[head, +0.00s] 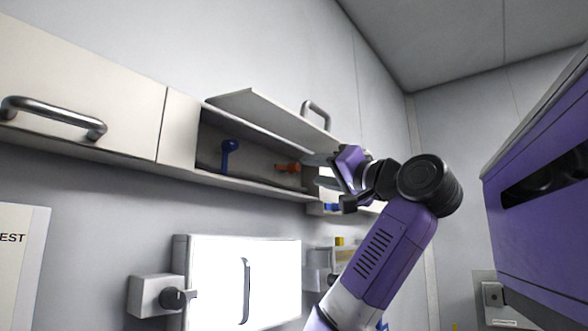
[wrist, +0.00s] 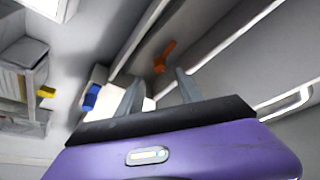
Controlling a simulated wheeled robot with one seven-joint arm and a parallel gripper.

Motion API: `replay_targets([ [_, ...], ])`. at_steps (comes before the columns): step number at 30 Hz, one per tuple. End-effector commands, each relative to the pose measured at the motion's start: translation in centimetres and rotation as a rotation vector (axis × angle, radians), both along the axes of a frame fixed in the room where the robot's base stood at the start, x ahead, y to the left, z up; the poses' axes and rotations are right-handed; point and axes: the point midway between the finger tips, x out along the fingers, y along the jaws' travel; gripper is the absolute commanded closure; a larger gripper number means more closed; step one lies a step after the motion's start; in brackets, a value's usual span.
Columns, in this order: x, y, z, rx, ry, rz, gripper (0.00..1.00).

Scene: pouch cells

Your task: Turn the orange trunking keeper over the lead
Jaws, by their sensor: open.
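The orange keeper (head: 288,167) sits inside the open wall trunking (head: 250,182), toward its right end. It also shows in the wrist view (wrist: 163,57), ahead of my fingers and apart from them. My gripper (head: 318,170) is at the right end of the opening, just right of the orange keeper, open and empty. In the wrist view my gripper's two fingers (wrist: 158,90) are spread apart. A blue keeper (head: 229,147) stands upright at the left of the opening. A dark line runs along the trunking floor; I cannot tell for sure that it is the lead.
The raised trunking lid (head: 270,118) with its metal handle hangs above the opening. A closed cover (head: 80,85) is to the left. A white panel (head: 243,285) with a dark handle is below. A blue piece (wrist: 91,97) and a yellow piece (wrist: 46,92) lie left of my fingers.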

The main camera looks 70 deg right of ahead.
Motion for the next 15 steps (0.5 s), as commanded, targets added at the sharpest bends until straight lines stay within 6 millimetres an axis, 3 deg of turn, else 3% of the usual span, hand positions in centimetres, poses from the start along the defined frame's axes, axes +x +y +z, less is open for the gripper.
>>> replay_targets([
  [9, 4.2, -2.1, 1.7, 0.001, 0.004, 0.002, 0.57],
  [15, 5.5, -2.9, 2.0, 0.002, 0.002, 0.001, 0.57],
])
